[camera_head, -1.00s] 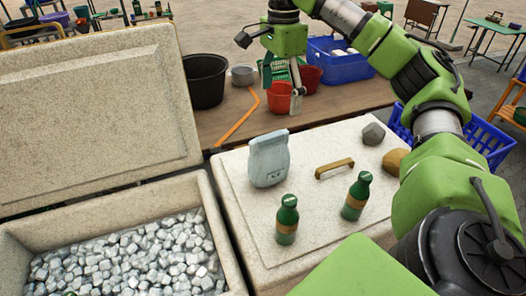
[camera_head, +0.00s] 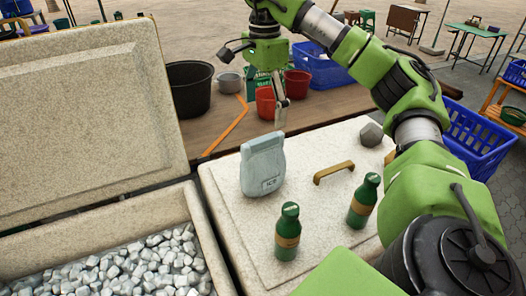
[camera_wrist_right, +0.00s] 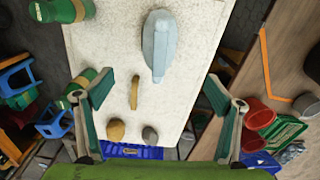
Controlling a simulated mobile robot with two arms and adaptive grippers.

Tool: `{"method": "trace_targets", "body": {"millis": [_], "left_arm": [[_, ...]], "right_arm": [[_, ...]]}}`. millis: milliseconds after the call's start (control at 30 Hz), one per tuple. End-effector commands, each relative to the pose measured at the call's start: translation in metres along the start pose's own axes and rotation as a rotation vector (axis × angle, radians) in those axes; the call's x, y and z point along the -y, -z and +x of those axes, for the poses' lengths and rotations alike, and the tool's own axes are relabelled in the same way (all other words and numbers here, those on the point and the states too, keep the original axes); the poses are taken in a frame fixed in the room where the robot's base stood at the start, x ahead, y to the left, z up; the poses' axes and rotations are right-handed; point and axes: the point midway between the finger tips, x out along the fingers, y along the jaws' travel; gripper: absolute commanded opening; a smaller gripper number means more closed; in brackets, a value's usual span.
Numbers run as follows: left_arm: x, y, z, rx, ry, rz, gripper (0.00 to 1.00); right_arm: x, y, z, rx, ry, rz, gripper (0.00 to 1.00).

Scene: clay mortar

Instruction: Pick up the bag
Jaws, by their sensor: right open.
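The bag (camera_head: 262,166) is pale grey-blue with small lettering low on its front. It stands upright on the closed white cooler lid (camera_head: 228,222). My right gripper (camera_head: 281,112) hangs above and behind the bag in the head view, pointing down and apart from it. In the right wrist view the gripper (camera_wrist_right: 160,100) is open, its green-padded fingers wide apart with nothing between them touching. The bag (camera_wrist_right: 159,40) shows there from above, beyond the fingers at the top middle. My left gripper is not in view.
Two green bottles, one nearer (camera_head: 288,232) and one right (camera_head: 363,201), stand by the bag. A brass handle (camera_head: 333,173) and grey stone (camera_head: 371,134) are on the lid. An open cooler of ice (camera_head: 120,268) lies left. Buckets, including a black one (camera_head: 190,88), stand behind.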

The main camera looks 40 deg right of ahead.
Motion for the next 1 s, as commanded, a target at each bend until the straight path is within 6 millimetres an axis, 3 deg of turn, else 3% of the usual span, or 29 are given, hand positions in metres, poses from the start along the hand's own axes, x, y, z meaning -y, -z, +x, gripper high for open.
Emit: {"method": "trace_targets", "body": {"millis": [33, 133, 367, 600, 1000], "left_arm": [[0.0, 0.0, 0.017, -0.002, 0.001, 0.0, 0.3], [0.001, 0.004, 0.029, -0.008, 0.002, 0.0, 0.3], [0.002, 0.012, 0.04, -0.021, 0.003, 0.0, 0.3], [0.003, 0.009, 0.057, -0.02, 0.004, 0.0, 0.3], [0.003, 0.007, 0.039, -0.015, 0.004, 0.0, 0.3]], "right_arm": [[0.0, 0.0, 0.017, 0.0, 0.0, 0.0, 0.85], [0.0, 0.0, 0.029, 0.0, 0.0, 0.0, 0.85], [-0.001, -0.001, 0.05, 0.0, -0.004, -0.002, 0.85], [-0.001, -0.001, 0.095, 0.0, -0.005, -0.001, 0.85], [-0.002, -0.001, 0.127, -0.002, -0.004, -0.001, 0.85]]}}
